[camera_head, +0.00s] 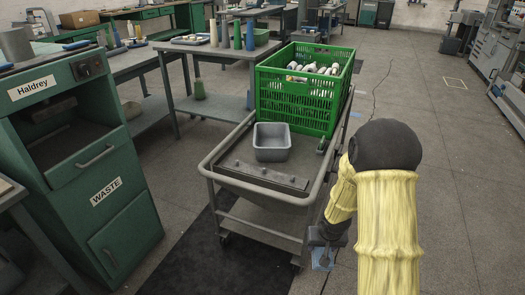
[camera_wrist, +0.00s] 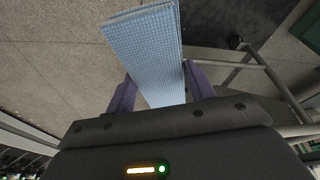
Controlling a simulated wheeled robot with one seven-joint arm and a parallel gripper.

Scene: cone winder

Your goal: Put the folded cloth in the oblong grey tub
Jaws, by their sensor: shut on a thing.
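The folded cloth (camera_wrist: 150,45) is light blue and flat, and it is held between the purple fingers of my gripper (camera_wrist: 158,88) in the wrist view. In the head view my gripper (camera_head: 322,262) hangs low beside the right front corner of a trolley, with a bit of the blue cloth (camera_head: 322,257) showing. The oblong grey tub (camera_head: 272,153) stands on the trolley, and its visible inside looks empty. My gripper is lower than the tub and to its right, apart from it.
The grey trolley (camera_head: 262,196) has a raised rim and a dark bar lying along its front. A green crate (camera_head: 300,107) with white cones stands behind the tub. A green waste cabinet (camera_head: 100,170) is at the left. Floor is open at the right.

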